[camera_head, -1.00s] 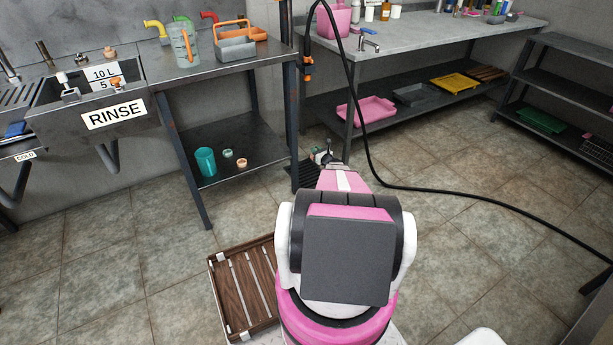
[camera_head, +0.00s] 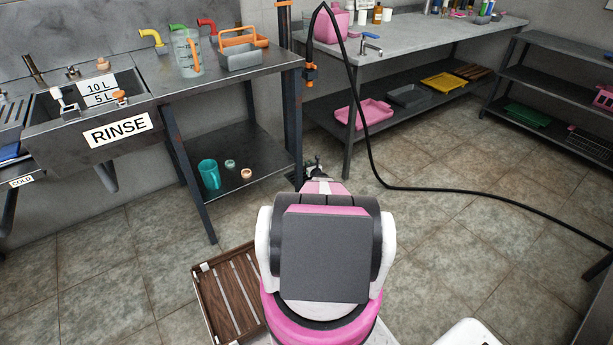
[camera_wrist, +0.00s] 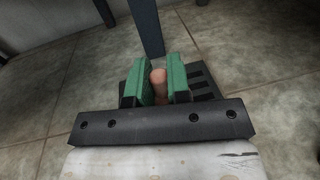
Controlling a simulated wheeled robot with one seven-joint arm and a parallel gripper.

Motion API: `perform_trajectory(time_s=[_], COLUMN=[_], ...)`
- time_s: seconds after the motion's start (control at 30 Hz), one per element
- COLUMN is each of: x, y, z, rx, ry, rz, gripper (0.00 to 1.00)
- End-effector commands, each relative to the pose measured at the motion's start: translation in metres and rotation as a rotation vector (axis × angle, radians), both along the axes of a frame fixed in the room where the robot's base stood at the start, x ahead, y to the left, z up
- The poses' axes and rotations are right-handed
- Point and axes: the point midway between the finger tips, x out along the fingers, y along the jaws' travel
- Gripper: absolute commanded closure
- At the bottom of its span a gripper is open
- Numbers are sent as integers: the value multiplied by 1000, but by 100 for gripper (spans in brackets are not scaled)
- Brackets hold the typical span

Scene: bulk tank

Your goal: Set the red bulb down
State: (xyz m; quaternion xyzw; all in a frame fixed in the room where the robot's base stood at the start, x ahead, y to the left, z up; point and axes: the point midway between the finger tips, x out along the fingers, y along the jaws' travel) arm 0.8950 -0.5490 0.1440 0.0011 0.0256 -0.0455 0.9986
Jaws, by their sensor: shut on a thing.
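My gripper shows in the wrist view (camera_wrist: 160,92), with its two green fingers shut on a small rounded salmon-coloured thing (camera_wrist: 159,77). It may be the red bulb, but its pale colour leaves this unsure, and its lower part is hidden. The fingers point down over a dark slotted mat or grate (camera_wrist: 203,82) on the floor; I cannot tell whether the held thing touches it. In the head view my own arm hides most of the gripper, beside the front leg of the metal table.
A wooden slatted crate (camera_head: 228,299) lies on the floor. A black hose (camera_head: 368,150) runs across the floor at right. Open tiles lie between the benches.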

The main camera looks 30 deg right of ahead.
Motion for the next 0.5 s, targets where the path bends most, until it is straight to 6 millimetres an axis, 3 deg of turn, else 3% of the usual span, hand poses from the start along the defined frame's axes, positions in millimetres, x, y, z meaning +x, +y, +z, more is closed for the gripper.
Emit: perform_trajectory(time_s=[0.5], x=[2], y=[-1], z=[-65], rx=[0], ry=[-1], rz=[0], gripper=[100])
